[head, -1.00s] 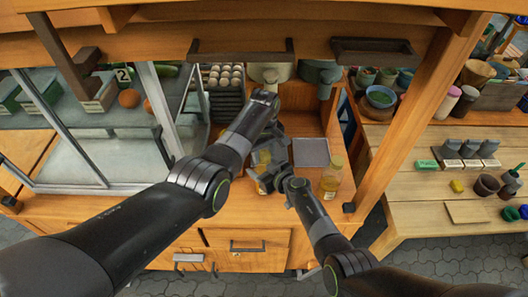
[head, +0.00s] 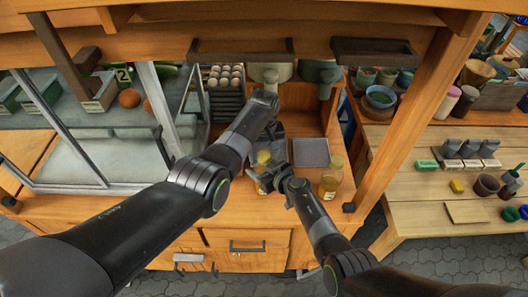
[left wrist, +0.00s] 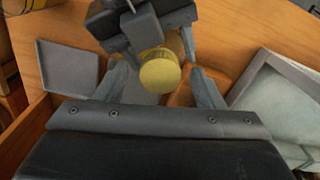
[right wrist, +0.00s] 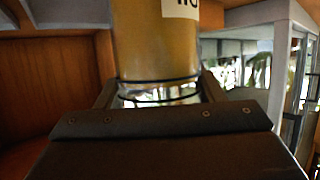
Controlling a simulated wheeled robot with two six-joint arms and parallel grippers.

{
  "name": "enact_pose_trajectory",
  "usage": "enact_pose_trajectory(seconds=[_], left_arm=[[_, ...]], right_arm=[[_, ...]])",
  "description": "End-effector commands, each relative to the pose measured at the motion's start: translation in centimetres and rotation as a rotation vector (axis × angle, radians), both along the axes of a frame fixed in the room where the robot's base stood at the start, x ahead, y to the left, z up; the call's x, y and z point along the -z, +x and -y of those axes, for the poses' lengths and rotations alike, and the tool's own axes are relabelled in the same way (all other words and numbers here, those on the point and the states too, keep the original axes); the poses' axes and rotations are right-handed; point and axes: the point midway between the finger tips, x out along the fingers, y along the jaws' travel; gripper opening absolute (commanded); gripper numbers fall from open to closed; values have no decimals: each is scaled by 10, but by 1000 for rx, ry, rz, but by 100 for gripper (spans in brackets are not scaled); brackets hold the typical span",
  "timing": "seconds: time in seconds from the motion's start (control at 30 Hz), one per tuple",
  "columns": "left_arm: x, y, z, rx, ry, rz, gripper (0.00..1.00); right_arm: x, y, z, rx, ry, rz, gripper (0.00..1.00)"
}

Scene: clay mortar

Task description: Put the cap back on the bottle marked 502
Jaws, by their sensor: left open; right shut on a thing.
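My right gripper (right wrist: 160,92) is shut on an amber bottle (right wrist: 160,40), which also shows in the head view (head: 265,187). A white label is partly in view in the right wrist view, but its number cannot be read. A round yellow top (left wrist: 160,74) faces the left wrist camera, beside the dark right gripper. I cannot tell whether it is a cap or the bottle's own end. My left gripper (left wrist: 163,85) is open, with its fingers on either side of the yellow top and apart from it. Its fingertips are hard to see in the head view.
Another amber bottle (head: 330,183) stands on the wooden counter to the right. A grey square tray (head: 311,152) lies behind the grippers. A glass-fronted case (head: 100,150) is at left, and a wooden post (head: 395,120) stands at right.

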Motion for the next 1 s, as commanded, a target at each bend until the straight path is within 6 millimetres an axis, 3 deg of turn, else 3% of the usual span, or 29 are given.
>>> enact_pose_trajectory(seconds=[0.13,0.43,0.73,0.93,1.0], left_arm=[[-6,1,0,0,-2,2,62],[-42,0,0,-1,-1,1,62],[-45,0,0,0,0,-1,62],[-45,0,0,-1,0,-1,88],[-45,0,0,-1,0,-1,88]], right_arm=[[-1,1,0,0,1,2,0],[-1,1,0,0,1,2,0],[-1,1,0,0,1,2,0],[-1,1,0,1,0,2,0],[-1,1,0,1,0,2,0]])
